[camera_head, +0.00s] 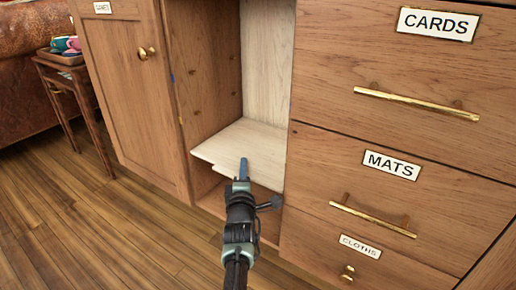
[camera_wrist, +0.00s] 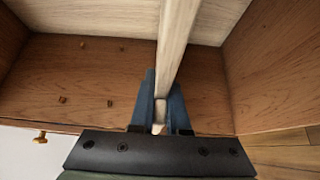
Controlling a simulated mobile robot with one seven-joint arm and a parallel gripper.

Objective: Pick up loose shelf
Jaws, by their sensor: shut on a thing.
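The loose shelf (camera_head: 245,140) is a pale wooden board inside the open cabinet compartment. In the wrist view the shelf (camera_wrist: 178,42) shows edge-on as a pale strip running away from the fingers. My gripper (camera_head: 243,168) is at the shelf's front edge, its blue fingers shut on the board. In the wrist view my gripper (camera_wrist: 160,115) has one finger on each face of the shelf edge. The fingertips' far ends are partly hidden in the head view.
Small shelf pegs (camera_wrist: 110,103) stick out of the compartment's side wall. Drawers labelled CARDS (camera_head: 400,60) and MATS (camera_head: 370,185) are close at right. A small side table (camera_head: 75,85) holds cups. The wooden floor (camera_head: 90,230) in front is clear.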

